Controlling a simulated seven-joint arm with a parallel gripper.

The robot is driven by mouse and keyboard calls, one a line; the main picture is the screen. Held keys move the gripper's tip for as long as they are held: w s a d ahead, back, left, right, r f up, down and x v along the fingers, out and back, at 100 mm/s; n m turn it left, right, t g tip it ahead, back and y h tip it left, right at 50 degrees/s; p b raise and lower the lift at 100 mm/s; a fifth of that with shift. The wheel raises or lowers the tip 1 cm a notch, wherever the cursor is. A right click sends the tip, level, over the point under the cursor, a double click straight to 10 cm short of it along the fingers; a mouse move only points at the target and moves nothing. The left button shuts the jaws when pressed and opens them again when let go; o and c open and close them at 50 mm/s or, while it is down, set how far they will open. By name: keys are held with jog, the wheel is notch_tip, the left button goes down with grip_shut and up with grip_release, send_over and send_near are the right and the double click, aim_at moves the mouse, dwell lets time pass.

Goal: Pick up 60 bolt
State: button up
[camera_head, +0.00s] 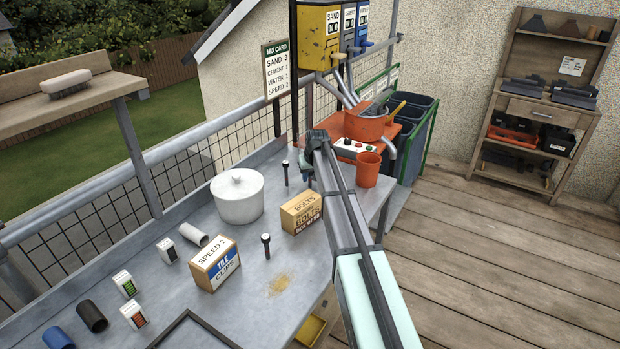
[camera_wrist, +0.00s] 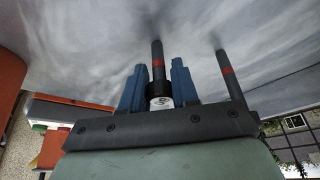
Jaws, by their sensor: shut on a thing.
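My gripper (camera_wrist: 158,72) has its two blue fingers on either side of a dark bolt (camera_wrist: 157,52) with a red band. The bolt's black-and-white head sits low between the fingers; I cannot read its marking. A second bolt (camera_wrist: 229,73) with a red band stands right of the fingers, apart from them. In the head view, one upright bolt (camera_head: 285,174) stands left of the arm and another bolt (camera_head: 266,245) nearer the front. My fingers and the held bolt are mostly hidden behind the arm there. A box lettered BOLTS (camera_head: 301,213) stands between the bolts and the arm.
An orange cup (camera_head: 367,169) is just right of the arm. An orange mixer (camera_head: 368,124) is behind. Small tubes and cartons occupy the bench's left.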

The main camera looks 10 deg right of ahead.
grip_shut()
jog(key=shift+r, duration=0.1)
